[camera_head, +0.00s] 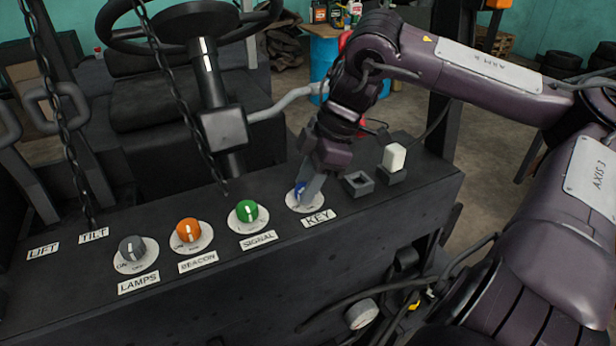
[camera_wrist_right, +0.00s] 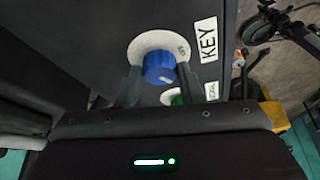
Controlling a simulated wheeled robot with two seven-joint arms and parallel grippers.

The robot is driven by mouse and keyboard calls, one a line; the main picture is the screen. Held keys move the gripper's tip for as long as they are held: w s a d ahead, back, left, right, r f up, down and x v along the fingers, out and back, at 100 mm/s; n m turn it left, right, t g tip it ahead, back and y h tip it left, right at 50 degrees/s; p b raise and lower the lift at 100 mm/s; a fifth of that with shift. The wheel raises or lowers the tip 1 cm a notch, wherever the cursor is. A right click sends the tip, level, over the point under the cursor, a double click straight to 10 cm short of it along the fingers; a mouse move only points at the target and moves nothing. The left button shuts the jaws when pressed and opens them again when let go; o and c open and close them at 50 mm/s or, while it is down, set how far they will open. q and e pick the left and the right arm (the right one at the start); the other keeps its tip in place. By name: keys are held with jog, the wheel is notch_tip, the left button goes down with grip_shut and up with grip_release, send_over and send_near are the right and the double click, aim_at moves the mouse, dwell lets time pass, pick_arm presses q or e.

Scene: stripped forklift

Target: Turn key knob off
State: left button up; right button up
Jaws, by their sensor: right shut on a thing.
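The blue key knob (camera_head: 298,188) sits on a round white dial (camera_head: 291,203) above the KEY label (camera_head: 318,219), on the dark panel. My right gripper (camera_head: 304,189) reaches down to it from above and is shut on it. In the right wrist view the knob (camera_wrist_right: 159,66) stands between the two fingers of the gripper (camera_wrist_right: 160,80), one on each side. A small white mark shows on the knob's near edge. The fingers hide part of the dial and its lettering. My left gripper is in neither view.
Left of the key are the green signal knob (camera_head: 246,211), orange beacon knob (camera_head: 188,230) and grey lamps knob (camera_head: 132,248). Chains (camera_head: 181,98) and the steering column (camera_head: 207,75) stand behind and left.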

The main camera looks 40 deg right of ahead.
jog(key=shift+n, duration=0.3)
jog(key=n+g, duration=0.1)
jog(key=n, duration=0.1)
jog(key=n+g, duration=0.1)
jog(key=n, duration=0.2)
jog(key=shift+w+d+y, duration=0.1)
jog(key=shift+w+y, duration=0.05)
jog(key=shift+y, duration=0.15)
jog(key=n+g, duration=0.1)
jog(key=n, duration=0.2)
jog(key=n+g, duration=0.1)
jog(key=n, duration=0.2)
jog(key=shift+w, duration=0.2)
jog(key=shift+r+n, duration=0.1)
jog(key=shift+n, duration=0.3)
jog(key=o, duration=1)
jog(key=shift+g, duration=0.3)
